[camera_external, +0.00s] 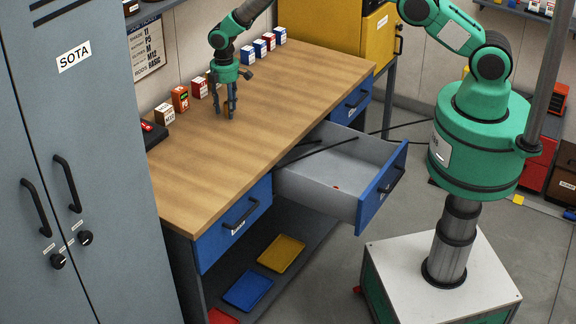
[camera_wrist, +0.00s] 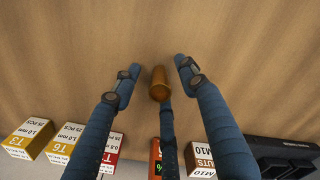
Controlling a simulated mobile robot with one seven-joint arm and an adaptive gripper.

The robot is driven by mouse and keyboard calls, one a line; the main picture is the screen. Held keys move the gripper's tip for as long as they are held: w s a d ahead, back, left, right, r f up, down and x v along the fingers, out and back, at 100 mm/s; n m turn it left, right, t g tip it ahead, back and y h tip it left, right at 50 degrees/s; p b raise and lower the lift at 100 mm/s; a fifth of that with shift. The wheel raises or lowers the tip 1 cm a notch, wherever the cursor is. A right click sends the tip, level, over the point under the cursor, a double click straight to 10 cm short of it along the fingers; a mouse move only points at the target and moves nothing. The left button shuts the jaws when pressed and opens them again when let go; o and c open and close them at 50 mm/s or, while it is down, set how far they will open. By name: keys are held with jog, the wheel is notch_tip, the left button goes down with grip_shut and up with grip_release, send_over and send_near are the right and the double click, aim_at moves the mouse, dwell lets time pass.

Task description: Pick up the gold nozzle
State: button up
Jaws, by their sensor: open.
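The gold nozzle (camera_wrist: 160,84) shows in the wrist view as a small copper-gold cylinder between my spread fingers. My gripper (camera_wrist: 158,72) is open, with one finger left of the nozzle, one right of it, and a third on its near side. The third finger's tip looks very close to the nozzle; I cannot tell if they touch. In the external view my gripper (camera_external: 231,110) points down at the wooden bench top (camera_external: 270,120), low over it. The nozzle cannot be made out there.
Several small boxes stand along the bench's back edge, including a brown one (camera_external: 165,114) and an orange one (camera_external: 180,98). A dark tray (camera_external: 153,137) is at the back left. An open drawer (camera_external: 345,208) juts out in front. The bench's front left is clear.

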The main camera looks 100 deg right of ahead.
grip_shut()
jog(key=shift+r, duration=0.15)
dwell(0.4)
jog(key=shift+r, duration=1.75)
jog(key=s+a, duration=0.2)
jog(key=s, duration=0.2)
jog(key=s+a+r+b, duration=0.1)
jog(key=s+a, duration=0.2)
jog(key=s, duration=0.2)
jog(key=s+a, duration=0.2)
jog(key=s, duration=0.3)
jog(key=shift+a+r, duration=0.15)
jog(key=shift+a, duration=0.15)
